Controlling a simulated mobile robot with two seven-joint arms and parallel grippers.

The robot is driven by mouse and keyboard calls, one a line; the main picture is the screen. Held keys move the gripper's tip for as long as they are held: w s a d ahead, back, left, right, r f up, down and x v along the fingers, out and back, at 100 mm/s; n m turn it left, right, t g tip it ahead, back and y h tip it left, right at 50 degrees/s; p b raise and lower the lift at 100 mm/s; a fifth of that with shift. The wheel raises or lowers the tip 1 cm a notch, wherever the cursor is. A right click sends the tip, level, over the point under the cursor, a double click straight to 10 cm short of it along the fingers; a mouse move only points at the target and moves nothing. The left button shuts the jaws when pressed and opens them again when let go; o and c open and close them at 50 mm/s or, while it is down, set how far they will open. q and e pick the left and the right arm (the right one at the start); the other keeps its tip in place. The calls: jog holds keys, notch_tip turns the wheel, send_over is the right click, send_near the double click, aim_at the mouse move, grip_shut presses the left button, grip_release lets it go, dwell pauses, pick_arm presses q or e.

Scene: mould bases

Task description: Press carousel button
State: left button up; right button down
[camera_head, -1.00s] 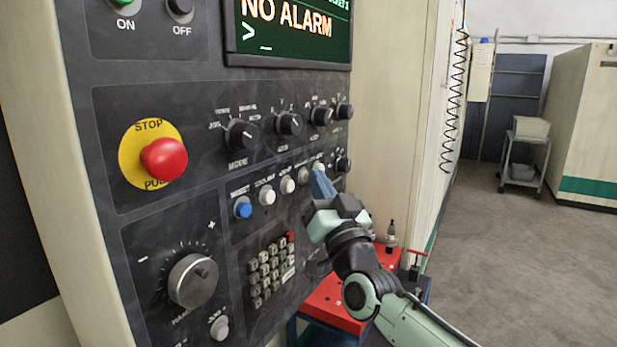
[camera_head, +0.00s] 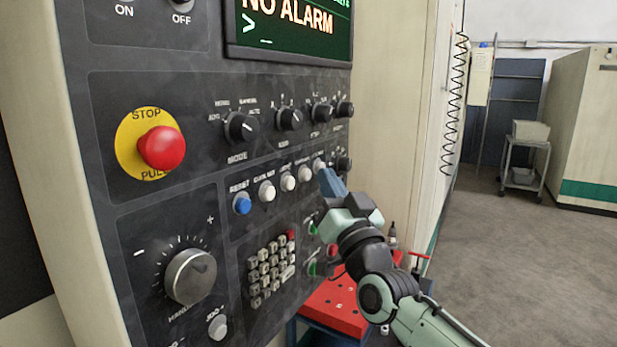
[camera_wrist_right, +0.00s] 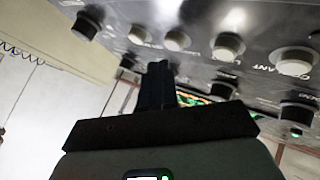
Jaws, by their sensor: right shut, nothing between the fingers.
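The control panel has a row of push buttons: a blue one (camera_head: 242,203) labelled RESET, then several white ones. The label by the nearest white button (camera_wrist_right: 293,62) in the right wrist view partly reads COOLANT. I cannot read which label says carousel. The white button at the far end (camera_head: 319,166) is just above and left of my right gripper's tip. My right gripper (camera_head: 331,181) is shut and empty, with its blue-grey fingers pointing toward the panel. In the right wrist view its dark fingers (camera_wrist_right: 155,80) stand below the button row, seemingly apart from it. My left gripper is out of view.
A red STOP button (camera_head: 162,147) on yellow, a row of dark knobs (camera_head: 241,127), a keypad (camera_head: 270,270) and a handwheel dial (camera_head: 190,276) share the panel. The screen (camera_head: 290,25) reads NO ALARM. A red-topped table (camera_head: 335,308) stands below. Open floor lies right.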

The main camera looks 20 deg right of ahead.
jog(key=s+d+b, duration=0.1)
jog(key=b, duration=0.1)
jog(key=s+d+b, duration=0.2)
jog(key=shift+s+d+f, duration=0.1)
jog(key=shift+s, duration=0.15)
dwell(3.9)
jog(key=shift+s+d+p, duration=1.3)
jog(key=shift+s+p, duration=0.15)
jog(key=shift+p, duration=2.15)
